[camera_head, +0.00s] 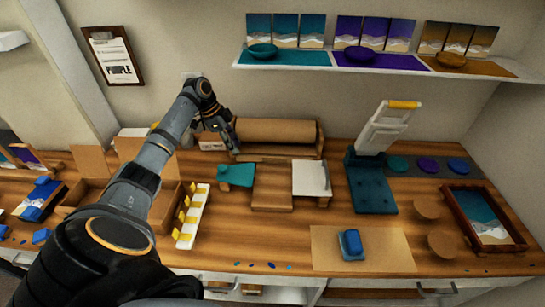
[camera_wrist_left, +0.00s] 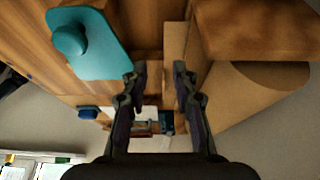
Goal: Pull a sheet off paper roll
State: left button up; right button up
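The paper roll (camera_head: 278,132) is a long brown cylinder lying in a wooden holder at the back of the workbench, against the wall. A flat brown piece (camera_head: 272,190) lies in front of it on the bench. My left gripper (camera_head: 234,147) is at the roll's left end. In the left wrist view the left gripper (camera_wrist_left: 159,68) has its fingers apart, with no thing clearly held between them. The tan curved surface of the roll (camera_wrist_left: 245,90) shows right of the fingers. Whether a finger touches the roll or paper, I cannot tell. My right gripper is out of view.
A teal board (camera_head: 237,176) and a white pad (camera_head: 310,177) flank the brown piece. A shelf (camera_head: 480,71) hangs above.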

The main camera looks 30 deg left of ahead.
pick_arm(q)
jog(key=p, duration=0.4)
send_near(274, 155)
jog(key=s+d, duration=0.2)
jog(key=d, duration=0.1)
jog(key=shift+s+d, duration=0.25)
jog(key=shift+d, duration=0.05)
jog(key=x, duration=0.4)
jog(key=shift+d+f, duration=0.1)
jog(key=shift+w+d+f, duration=0.15)
jog(key=shift+f, duration=0.5)
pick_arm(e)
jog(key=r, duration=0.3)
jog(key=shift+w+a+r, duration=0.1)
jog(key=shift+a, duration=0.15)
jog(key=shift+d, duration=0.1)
pick_arm(q)
grip_shut()
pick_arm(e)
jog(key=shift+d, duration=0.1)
